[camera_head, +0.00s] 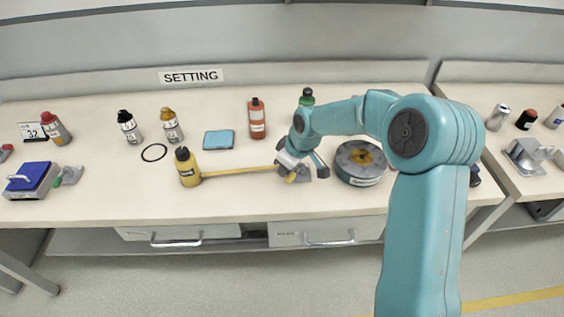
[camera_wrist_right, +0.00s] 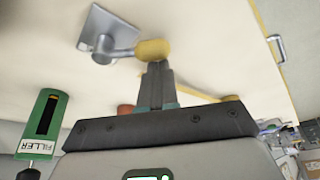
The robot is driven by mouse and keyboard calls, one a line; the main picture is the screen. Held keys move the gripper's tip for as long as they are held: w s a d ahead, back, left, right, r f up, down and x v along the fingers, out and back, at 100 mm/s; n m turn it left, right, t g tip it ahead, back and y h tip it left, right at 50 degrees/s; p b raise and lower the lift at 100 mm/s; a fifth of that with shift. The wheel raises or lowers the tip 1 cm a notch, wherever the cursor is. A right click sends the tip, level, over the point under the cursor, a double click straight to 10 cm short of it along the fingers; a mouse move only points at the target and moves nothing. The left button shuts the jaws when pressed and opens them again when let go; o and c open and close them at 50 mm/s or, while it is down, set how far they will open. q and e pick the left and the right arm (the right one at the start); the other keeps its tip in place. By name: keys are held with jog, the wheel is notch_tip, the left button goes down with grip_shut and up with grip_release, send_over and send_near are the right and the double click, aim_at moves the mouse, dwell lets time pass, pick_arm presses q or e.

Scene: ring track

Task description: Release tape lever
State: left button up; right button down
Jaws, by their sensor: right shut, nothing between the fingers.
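The tape lever shows in the right wrist view as a yellow knob (camera_wrist_right: 152,48) on a grey metal arm and a square grey plate (camera_wrist_right: 103,32). In the head view the lever's plate (camera_head: 303,175) is partly hidden by my right gripper (camera_head: 284,171). My right gripper (camera_wrist_right: 157,70) is shut and empty, its fingertips close to the knob; I cannot tell whether they touch. A yellow tape (camera_head: 238,171) runs along the bench from a yellow bottle (camera_head: 187,167) to the lever area. My left gripper is not in view.
A round grey-green drum (camera_head: 360,163) stands right of the lever. A green-capped bottle (camera_head: 307,97), a red bottle (camera_head: 257,118) and a blue pad (camera_head: 218,140) are behind. The bench front is mostly clear.

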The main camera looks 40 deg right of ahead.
jog(key=n, duration=0.1)
jog(key=s+n+b, duration=0.1)
jog(key=shift+s+d+f+n+y, duration=0.2)
jog(key=shift+s+n+y, duration=0.1)
jog(key=shift+n+y, duration=0.1)
jog(key=s+n+b, duration=0.1)
jog(key=n, duration=0.1)
jog(key=d+n+g+y, duration=0.1)
jog(key=shift+s+r+n+b, duration=0.1)
jog(key=shift+s+n+b, duration=0.25)
jog(key=shift+n+b, duration=0.05)
jog(key=shift+s+d, duration=0.15)
jog(key=shift+s, duration=0.1)
jog(key=shift+s+d+b, duration=0.1)
jog(key=shift+b, duration=0.25)
jog(key=shift+r, duration=0.1)
